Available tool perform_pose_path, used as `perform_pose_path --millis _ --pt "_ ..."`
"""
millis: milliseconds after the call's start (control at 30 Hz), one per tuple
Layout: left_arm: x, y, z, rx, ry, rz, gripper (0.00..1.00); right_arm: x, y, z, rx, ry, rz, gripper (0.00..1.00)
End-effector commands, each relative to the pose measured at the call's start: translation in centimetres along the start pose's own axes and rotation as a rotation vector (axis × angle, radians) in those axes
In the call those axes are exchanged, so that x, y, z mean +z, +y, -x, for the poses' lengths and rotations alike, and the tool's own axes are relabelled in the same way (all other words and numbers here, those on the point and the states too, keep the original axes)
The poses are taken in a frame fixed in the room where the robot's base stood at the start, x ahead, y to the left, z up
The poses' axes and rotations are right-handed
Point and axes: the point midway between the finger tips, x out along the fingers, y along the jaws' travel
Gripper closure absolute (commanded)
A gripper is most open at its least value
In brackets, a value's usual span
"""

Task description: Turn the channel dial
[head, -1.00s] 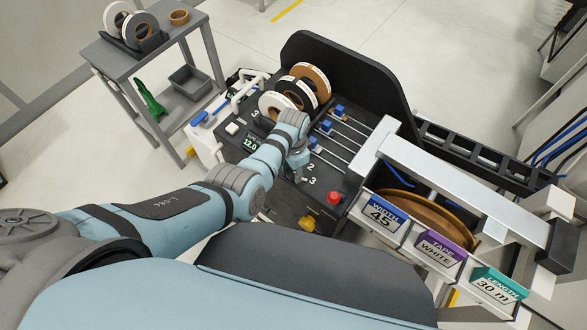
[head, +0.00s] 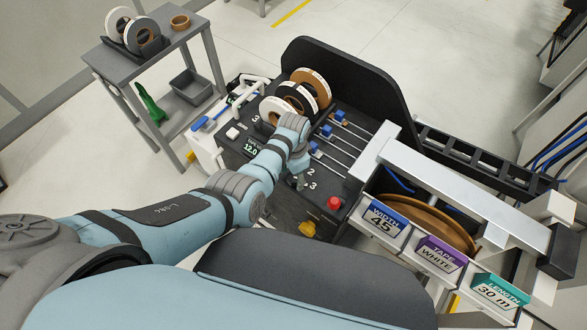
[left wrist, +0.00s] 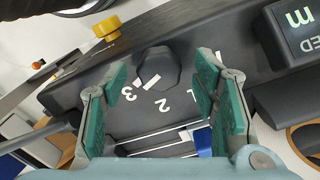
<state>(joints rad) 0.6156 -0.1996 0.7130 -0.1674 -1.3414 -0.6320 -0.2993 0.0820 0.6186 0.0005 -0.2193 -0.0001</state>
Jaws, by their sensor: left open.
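The dark, faceted channel dial (left wrist: 158,66) sits on a dark panel in the left wrist view, with the numbers 3 and 2 beside it. A white mark shows at its edge on the side of these numbers; its exact setting I cannot tell. My left gripper (left wrist: 161,78) is open, with one green-padded finger on each side of the dial and a gap to it. In the head view my left wrist covers most of this gripper (head: 297,172) above the panel near the printed 2 and 3. My right gripper is not in view.
Tape reels (head: 311,82) stand behind my left wrist. Blue sliders on rails (head: 335,150) and a red button (head: 334,203) lie to its right. A yellow knob (head: 308,229) is on the front face. A black guard (head: 360,75) rises at the back.

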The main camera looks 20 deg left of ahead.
Motion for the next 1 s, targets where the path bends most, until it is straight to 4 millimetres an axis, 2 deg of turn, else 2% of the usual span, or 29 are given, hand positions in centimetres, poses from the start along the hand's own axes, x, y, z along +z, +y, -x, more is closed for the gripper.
perform_pose_path --millis 167,300,400,500,633,1000 --pt "0.0 0.0 2.8 -0.003 0.004 0.002 0.46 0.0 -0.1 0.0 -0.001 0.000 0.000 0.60" --pt "-0.1 0.0 7.0 -0.003 0.005 0.002 0.46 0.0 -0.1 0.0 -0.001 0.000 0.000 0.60" --pt "0.0 0.0 9.5 -0.002 0.003 0.001 0.46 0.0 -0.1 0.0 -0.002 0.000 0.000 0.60" --pt "0.0 0.0 11.0 -0.001 0.001 0.001 0.46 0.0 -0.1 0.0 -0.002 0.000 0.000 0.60" --pt "0.1 0.0 11.7 0.000 0.000 0.001 0.46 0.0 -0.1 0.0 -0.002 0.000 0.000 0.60" --pt "0.1 0.0 11.7 0.000 0.000 0.001 0.46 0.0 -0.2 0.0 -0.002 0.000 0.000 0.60"
